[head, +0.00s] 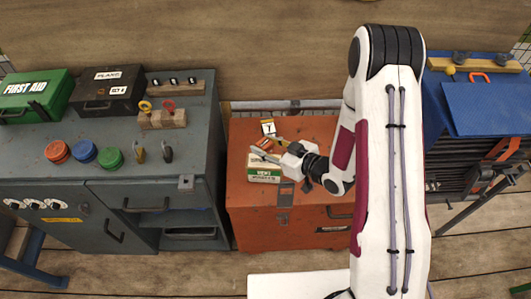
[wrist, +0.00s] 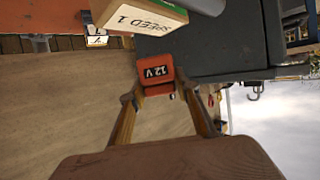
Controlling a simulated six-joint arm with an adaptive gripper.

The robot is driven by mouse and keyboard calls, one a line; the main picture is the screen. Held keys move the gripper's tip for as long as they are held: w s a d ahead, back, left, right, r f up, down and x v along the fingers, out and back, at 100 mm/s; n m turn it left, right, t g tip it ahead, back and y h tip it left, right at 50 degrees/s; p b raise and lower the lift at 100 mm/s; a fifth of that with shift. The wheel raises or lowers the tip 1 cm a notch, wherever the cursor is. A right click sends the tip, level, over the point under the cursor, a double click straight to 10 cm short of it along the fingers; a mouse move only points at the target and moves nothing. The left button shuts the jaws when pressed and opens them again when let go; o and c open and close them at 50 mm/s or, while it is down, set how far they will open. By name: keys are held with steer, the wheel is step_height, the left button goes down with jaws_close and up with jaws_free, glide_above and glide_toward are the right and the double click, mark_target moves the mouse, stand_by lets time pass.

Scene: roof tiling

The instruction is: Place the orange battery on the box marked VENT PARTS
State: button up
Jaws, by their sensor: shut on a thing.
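The orange battery (wrist: 157,74), marked 12 V, is between the fingertips of my gripper (wrist: 159,90) in the wrist view. My gripper (head: 264,147) is shut on it and holds it over the orange chest in the head view. A pale and green box (head: 264,174) stands on the chest just below and in front of my fingers. Its small lettering is hard to read in the head view, so I cannot confirm VENT PARTS.
The orange chest (head: 300,205) has bare top to the right of the box. A grey cabinet (head: 75,155) at left bears the green first aid case (head: 36,95), a black case (head: 108,90) and coloured discs.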

steer(key=shift+f, duration=0.1)
stand_by(0.3)
steer(key=shift+f, duration=1.95)
steer(key=shift+f, duration=0.15)
steer(key=o, duration=1.3)
steer(key=shift+c, duration=0.2)
steer(key=shift+s+d, duration=0.1)
steer(key=v, duration=1.2)
